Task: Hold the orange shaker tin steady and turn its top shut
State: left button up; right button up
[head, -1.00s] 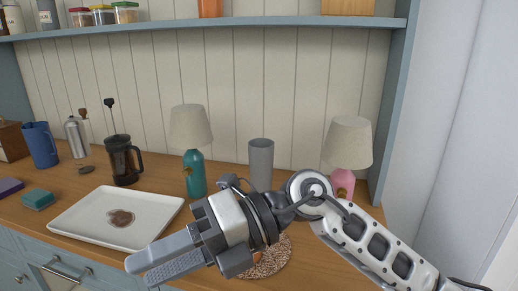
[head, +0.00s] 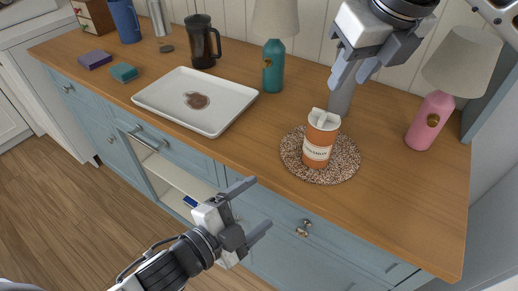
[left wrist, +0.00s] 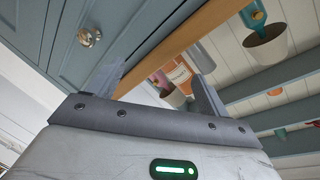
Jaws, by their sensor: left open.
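The orange shaker tin (head: 317,150) stands upright on a round speckled mat (head: 345,166), with a pale label and a whitish top (head: 324,119). How far the top is turned cannot be told. My left gripper (head: 258,207) is open and empty, in front of the counter edge, lower left of the tin and apart from it. In the left wrist view the tin (left wrist: 181,72) shows beyond and between the open fingers (left wrist: 158,88). My right gripper (head: 347,84) is above the counter, up and right of the tin, its fingers apart with nothing between them.
A pink lamp (head: 431,120) is at right and a teal lamp (head: 273,65) behind left. A white tray (head: 225,117) lies left.

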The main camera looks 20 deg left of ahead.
aim_at(329, 130)
pick_arm(q)
jog(key=w+r+m+g+h, duration=0.1)
jog(key=w+r+m+h, duration=0.25)
jog(key=m, duration=1.15)
jog(key=w+r+m+g+h, duration=0.15)
jog(key=r+m, duration=0.35)
jog(key=m, duration=0.9)
jog(key=shift+h, duration=0.4)
jog(key=x, duration=1.5)
jog(key=shift+w+a+r, duration=0.2)
jog(key=shift+w+r, duration=0.05)
jog(key=shift+w, duration=0.3)
